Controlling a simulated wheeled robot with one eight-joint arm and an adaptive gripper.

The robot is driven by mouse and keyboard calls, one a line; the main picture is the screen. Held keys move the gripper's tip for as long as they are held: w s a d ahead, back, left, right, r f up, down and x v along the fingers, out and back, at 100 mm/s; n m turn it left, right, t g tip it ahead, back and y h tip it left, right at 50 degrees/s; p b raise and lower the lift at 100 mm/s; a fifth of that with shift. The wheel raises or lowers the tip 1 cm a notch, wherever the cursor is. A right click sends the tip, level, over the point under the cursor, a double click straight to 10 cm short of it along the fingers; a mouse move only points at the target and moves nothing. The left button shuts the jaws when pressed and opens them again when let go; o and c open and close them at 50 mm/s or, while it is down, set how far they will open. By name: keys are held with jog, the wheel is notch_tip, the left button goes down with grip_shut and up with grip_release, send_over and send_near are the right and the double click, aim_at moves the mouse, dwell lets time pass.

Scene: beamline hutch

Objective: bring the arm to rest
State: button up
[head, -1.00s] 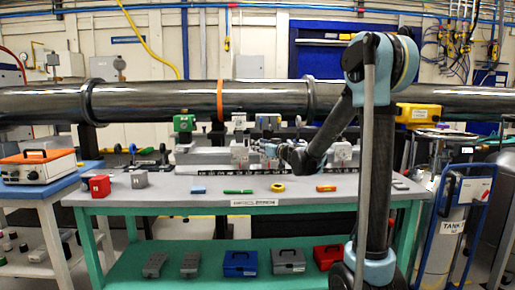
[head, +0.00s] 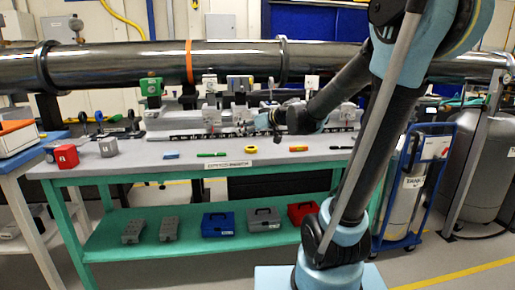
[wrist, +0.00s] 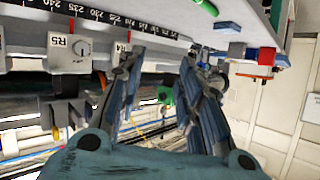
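My arm rises at the right of the head view and bends over the bench (head: 330,159). My gripper (head: 266,121) is at its far end, low over the rear of the bench, close to the rail with its grey mounts. In the wrist view my gripper (wrist: 165,90) has its two fingers apart, with nothing visible between them. A scale strip (wrist: 130,22) and a carrier labelled R5 (wrist: 70,52) are close by the fingers. I cannot tell whether the fingers touch anything.
A long dark pipe (head: 120,67) runs behind the bench. Toolboxes, including a blue one (head: 218,224), stand on the shelf. A tank cart (head: 410,190) stands at right.

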jog(key=s+d+f+m+g+h, duration=0.2)
jog(key=s+d+f+h, duration=0.1)
jog(key=s+d+f, duration=0.3)
jog(key=s+d+f+m+g+h, duration=0.2)
jog(key=s+d+f+m+h, duration=0.1)
jog(key=s+d+f, duration=0.4)
jog(key=s+d+f+m+g+h, duration=0.2)
jog(key=s+d+f, duration=0.5)
jog(key=s+d, duration=0.4)
jog(key=s+m+h, duration=0.1)
jog(key=s+h, duration=0.1)
jog(key=s, duration=0.3)
jog(key=shift+s, duration=0.3)
jog(key=shift+w+f, duration=0.2)
jog(key=shift+w, duration=0.25)
